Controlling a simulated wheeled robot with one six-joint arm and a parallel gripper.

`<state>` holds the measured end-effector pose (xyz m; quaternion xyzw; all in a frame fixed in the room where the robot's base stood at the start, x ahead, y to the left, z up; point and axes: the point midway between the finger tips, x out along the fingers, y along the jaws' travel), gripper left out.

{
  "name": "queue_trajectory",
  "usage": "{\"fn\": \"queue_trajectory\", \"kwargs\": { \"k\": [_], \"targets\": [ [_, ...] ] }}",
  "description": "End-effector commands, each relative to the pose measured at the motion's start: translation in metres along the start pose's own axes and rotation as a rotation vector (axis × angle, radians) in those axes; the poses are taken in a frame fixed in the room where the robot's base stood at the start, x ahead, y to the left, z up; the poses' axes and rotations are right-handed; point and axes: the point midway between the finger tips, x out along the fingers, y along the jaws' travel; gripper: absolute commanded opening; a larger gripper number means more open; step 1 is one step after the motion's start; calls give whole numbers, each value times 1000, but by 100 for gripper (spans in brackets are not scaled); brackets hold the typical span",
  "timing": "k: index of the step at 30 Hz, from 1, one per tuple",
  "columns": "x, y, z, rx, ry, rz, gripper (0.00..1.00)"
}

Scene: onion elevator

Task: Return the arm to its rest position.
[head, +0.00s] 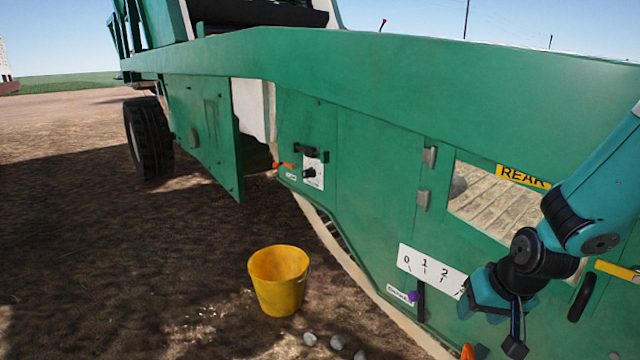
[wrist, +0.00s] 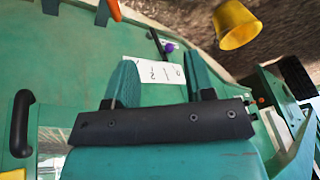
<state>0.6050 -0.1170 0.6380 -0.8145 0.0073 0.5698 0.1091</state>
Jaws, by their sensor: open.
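My arm comes in from the right in the head view, in front of the green machine (head: 370,190). My gripper (head: 484,294) hangs near the machine's side panel, partly overlapping the right end of the white 0-1-2 scale plate (head: 425,268). In the wrist view my gripper (wrist: 162,78) shows two teal fingers spread apart with nothing between them. The scale plate (wrist: 155,70) lies beyond the fingers. A lever with a purple knob (head: 412,297) is below the plate, left of my gripper; the knob also shows in the wrist view (wrist: 169,47).
A yellow bucket (head: 279,285) stands on the dirt, with several stones (head: 337,342) nearby. A green door (head: 205,130) stands open at the left. A black handle (head: 581,297) and a "REAR" window (head: 495,205) are close to my arm. Open ground lies at the left.

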Motion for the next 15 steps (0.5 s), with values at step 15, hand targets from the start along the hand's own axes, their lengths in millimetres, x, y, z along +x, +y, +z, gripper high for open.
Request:
{"fn": "queue_trajectory", "kwargs": {
  "k": [15],
  "targets": [
    [-184,-156,152,-646,-266,-313,49]
  ]
}}
